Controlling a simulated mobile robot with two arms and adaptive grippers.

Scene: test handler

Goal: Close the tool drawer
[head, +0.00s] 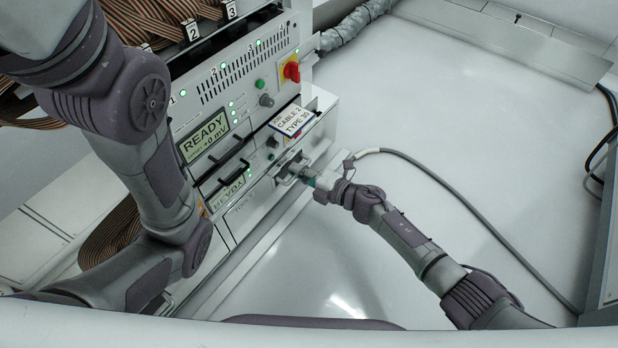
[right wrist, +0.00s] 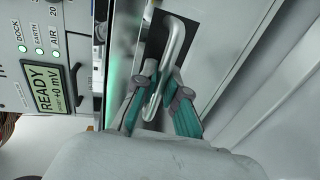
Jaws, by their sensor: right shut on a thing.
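The test handler's tool drawer has a metal bar handle (head: 288,166) low on the white machine front, at the centre of the head view. The handle also shows in the right wrist view (right wrist: 177,42), in front of a dark recess. My right gripper (head: 306,178) is at the handle. In the right wrist view its teal-padded fingers (right wrist: 160,84) are on either side of the bar, shut on it. How far the drawer stands out is hard to tell. My left arm crosses the left of the head view; its gripper does not show.
A READY display (head: 206,137) and a red knob (head: 292,71) are on the machine front. A sign reading CABLE 2 TYPE 30 (head: 292,121) is above the handle. A grey cable (head: 470,212) runs over the floor. The pale floor (head: 440,120) on the right is mostly clear.

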